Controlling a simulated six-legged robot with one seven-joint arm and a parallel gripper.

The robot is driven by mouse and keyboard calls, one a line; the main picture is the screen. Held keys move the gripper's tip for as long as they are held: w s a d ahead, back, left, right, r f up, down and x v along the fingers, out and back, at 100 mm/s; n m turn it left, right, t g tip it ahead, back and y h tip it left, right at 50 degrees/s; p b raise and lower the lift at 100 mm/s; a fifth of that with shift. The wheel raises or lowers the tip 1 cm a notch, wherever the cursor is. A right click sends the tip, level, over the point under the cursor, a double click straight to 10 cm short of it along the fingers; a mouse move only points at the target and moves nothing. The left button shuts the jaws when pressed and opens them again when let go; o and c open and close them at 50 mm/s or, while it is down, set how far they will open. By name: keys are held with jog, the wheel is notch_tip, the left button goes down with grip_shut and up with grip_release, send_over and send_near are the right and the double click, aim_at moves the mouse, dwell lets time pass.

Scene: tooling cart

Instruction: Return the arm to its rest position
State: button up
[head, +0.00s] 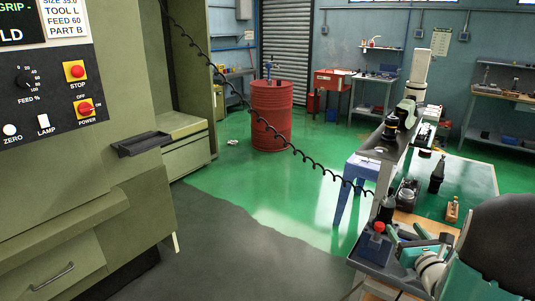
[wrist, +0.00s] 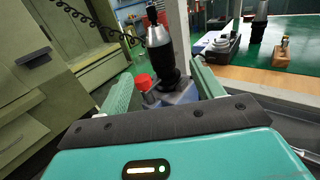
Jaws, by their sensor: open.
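My gripper (head: 420,238) is at the lower right of the head view, low over the near end of the tooling cart (head: 372,268). In the wrist view its two green fingers stand apart, so my gripper (wrist: 160,72) is open. A black tool holder (wrist: 157,45) stands upright beyond and between the fingers in that view, beside a red knob (wrist: 143,81). The same holder (head: 387,209) and red knob (head: 379,227) show left of my gripper in the head view. I see no object held. Whether the fingers touch the holder cannot be told.
A green machine (head: 120,205) with a control panel (head: 45,75) fills the left. A coiled black cord (head: 285,143) hangs across the middle. A dark bottle-like tool (head: 436,177) stands right of the cart's shelf. A red drum (head: 271,115) stands behind on open green floor.

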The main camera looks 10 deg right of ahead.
jog(key=a+r+n+g+y, duration=0.35)
jog(key=a+n+y, duration=0.4)
jog(key=a, duration=0.75)
jog(key=a+r+n+g+y, duration=0.2)
jog(key=a+n+g+y, duration=0.25)
jog(key=a+n, duration=0.85)
jog(key=s+a+f+n+g+h, duration=0.1)
jog(key=s+a+n+g, duration=0.4)
jog(key=s+a, duration=0.4)
jog(key=s+d+r+n+t+h, duration=0.1)
jog(key=s+r+n+h, duration=0.1)
jog(key=s+n+h, duration=0.5)
jog(key=n, duration=0.6)
jog(key=shift+r, duration=0.15)
jog(key=shift+s, duration=0.1)
jog(key=shift+c, duration=0.5)
